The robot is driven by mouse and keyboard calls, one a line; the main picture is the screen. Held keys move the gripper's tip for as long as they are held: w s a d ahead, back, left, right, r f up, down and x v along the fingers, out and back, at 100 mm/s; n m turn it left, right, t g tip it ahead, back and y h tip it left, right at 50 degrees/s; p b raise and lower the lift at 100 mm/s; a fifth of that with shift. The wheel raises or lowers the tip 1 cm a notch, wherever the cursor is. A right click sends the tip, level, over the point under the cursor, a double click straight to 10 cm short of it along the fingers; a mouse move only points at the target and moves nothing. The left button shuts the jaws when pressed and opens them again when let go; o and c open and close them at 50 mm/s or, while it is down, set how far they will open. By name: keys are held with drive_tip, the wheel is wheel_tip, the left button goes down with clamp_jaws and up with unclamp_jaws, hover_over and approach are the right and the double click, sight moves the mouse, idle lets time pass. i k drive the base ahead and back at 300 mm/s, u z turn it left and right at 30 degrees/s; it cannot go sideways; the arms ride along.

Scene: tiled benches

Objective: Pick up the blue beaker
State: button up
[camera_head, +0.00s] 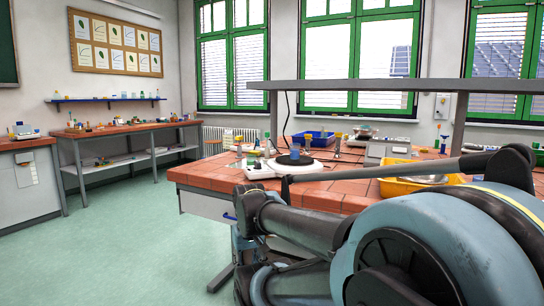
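A small blue vessel, which looks like the blue beaker (294,152), stands upright on the dark round plate (291,160) near the left part of the tiled bench in front of me. It is small in the picture, so its rim and contents cannot be made out. My arm's blue-grey links fill the lower right and lie nearer to me than the bench. My gripper's fingers cannot be made out in this view. Nothing is seen touching the blue vessel.
A white device (290,173) lies at the tiled bench's (205,174) front left. A yellow tray (412,184) is to the right, near my arm. A grey shelf (380,85) spans above the bench. Green floor (120,235) is clear at left, before another bench (100,131).

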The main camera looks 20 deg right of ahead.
sight(295, 148)
drive_tip(key=u, duration=0.65)
drive_tip(key=k, duration=1.25)
drive_tip(key=z, duration=1)
drive_tip(key=i, duration=1)
